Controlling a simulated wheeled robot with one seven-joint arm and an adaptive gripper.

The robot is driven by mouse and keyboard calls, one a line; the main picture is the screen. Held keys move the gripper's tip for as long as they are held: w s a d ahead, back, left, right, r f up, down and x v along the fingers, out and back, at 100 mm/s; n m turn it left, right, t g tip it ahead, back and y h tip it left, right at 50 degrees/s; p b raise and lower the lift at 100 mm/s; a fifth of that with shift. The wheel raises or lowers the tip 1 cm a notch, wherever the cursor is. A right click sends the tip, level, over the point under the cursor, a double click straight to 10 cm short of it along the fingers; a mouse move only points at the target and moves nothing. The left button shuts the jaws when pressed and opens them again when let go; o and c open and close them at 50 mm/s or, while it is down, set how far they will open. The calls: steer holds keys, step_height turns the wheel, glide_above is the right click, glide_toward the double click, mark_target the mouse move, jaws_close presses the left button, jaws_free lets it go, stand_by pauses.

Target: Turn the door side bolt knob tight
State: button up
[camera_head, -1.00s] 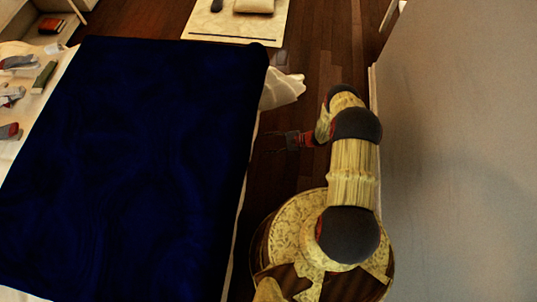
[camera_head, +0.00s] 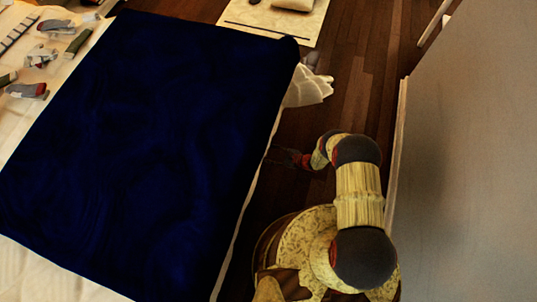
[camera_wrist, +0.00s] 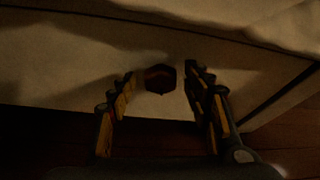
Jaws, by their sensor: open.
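A dark knob with a reddish-brown face (camera_wrist: 160,78) sticks out from the pale side of the bed in the wrist view. My gripper (camera_wrist: 161,84) is open, with one finger on each side of the knob in that picture. I cannot tell whether the fingers reach around it or stop short of it. In the head view my gripper (camera_head: 277,155) is low beside the bed's right edge, dark and hard to make out. The knob is hidden there.
The bed (camera_head: 150,130) has a dark blue cover, with socks and small items (camera_head: 40,55) at its far left. White cloth (camera_head: 308,88) hangs at its far right corner. A pale wall panel (camera_head: 470,170) stands close on my right. Wooden floor (camera_head: 365,85) lies open ahead.

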steer(key=shift+w+a, duration=0.1)
steer(key=shift+a, duration=0.1)
steer(key=shift+c, duration=0.7)
steer(key=c, duration=1)
